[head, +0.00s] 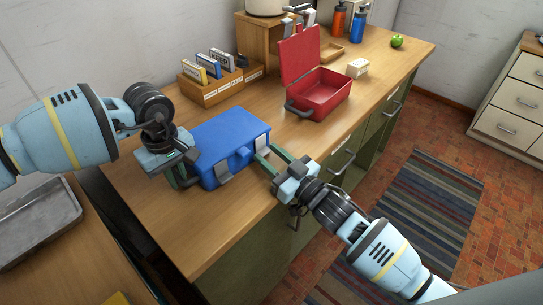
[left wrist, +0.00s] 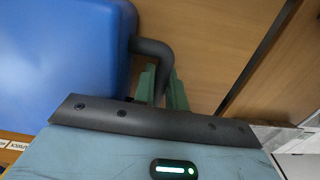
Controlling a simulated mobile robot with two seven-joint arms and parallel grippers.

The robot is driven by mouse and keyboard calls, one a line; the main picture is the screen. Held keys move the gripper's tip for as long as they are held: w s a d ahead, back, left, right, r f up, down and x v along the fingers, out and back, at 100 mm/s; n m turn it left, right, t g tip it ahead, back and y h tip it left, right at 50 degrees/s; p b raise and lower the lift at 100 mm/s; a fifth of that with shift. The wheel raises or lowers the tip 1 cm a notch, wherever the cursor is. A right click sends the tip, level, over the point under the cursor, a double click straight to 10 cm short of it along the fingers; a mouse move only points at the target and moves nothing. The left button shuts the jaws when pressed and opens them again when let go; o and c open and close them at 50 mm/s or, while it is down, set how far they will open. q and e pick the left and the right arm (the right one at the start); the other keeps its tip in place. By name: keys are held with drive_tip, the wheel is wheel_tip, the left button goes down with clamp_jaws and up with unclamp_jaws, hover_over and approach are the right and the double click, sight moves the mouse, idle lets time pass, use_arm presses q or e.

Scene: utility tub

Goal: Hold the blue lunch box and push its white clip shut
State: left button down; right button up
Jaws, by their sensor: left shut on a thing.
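The blue lunch box (head: 232,134) lies on the wooden counter with its lid down. A second pale clip (head: 262,142) is near the right corner. My left gripper (head: 185,172) is shut on the box's dark handle at its left end. The left wrist view shows the handle (left wrist: 152,48) between the green fingers (left wrist: 162,88). My right gripper (head: 272,156) is at the box's right front, its fingers apart beside the right clip. Contact with that clip cannot be told.
An open red lunch box (head: 322,92) stands behind to the right. A wooden organizer (head: 212,88) with small boxes stands at the back left. Bottles (head: 357,27) and a green apple (head: 397,41) are farther off. A metal tray (head: 38,222) lies at lower left.

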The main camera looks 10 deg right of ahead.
drive_tip(key=shift+o, duration=1.3)
drive_tip(key=shift+s+d, duration=0.1)
drive_tip(key=v, duration=1.1)
drive_tip(key=shift+s+d, duration=0.2)
drive_tip(key=shift+s, duration=0.15)
use_arm(q)
drive_tip(key=c, duration=1.4)
unclamp_jaws()
drive_tip(key=shift+o, duration=0.2)
wheel_tip(320, 180, up, 12)
use_arm(e)
drive_tip(key=shift+f, duration=0.1)
use_arm(q)
drive_tip(key=shift+s, duration=0.1)
use_arm(e)
drive_tip(key=shift+s, duration=0.1)
